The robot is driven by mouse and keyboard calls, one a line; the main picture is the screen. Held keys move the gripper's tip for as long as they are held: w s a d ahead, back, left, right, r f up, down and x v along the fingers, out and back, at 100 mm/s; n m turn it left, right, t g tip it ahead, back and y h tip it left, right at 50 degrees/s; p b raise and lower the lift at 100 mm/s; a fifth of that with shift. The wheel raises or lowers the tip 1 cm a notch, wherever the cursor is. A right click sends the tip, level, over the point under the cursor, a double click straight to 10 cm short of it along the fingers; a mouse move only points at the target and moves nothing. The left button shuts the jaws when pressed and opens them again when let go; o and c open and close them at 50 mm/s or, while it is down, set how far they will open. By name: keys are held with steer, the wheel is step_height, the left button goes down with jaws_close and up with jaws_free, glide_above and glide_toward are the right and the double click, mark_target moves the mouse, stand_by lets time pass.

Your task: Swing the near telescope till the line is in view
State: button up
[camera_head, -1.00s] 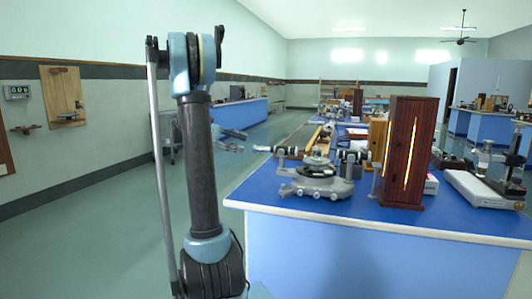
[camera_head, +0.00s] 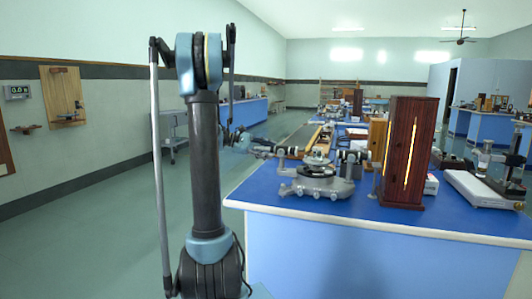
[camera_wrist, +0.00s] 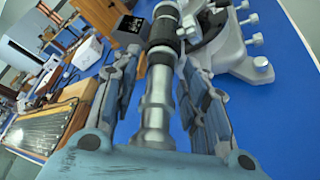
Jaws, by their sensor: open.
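The near spectrometer (camera_head: 316,186), grey with a round table, stands on the blue bench at its near left corner. Its telescope (camera_head: 268,150) points left, its end over the bench edge. In the wrist view the telescope's silver tube and black section (camera_wrist: 157,100) run away from me between my fingers. My gripper (camera_wrist: 160,62) is open, one finger on each side of the tube; I cannot tell if either touches it. In the head view my gripper (camera_head: 240,139) is at the telescope's left end, partly hidden by my arm. No line through the eyepiece shows.
A dark wooden lamp housing (camera_head: 402,185) with a bright vertical slit stands right of the spectrometer. A white box (camera_head: 475,192) and other instruments are further right. More apparatus stands behind along the bench. The floor (camera_head: 120,235) on the left is clear.

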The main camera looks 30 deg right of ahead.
jaws_close()
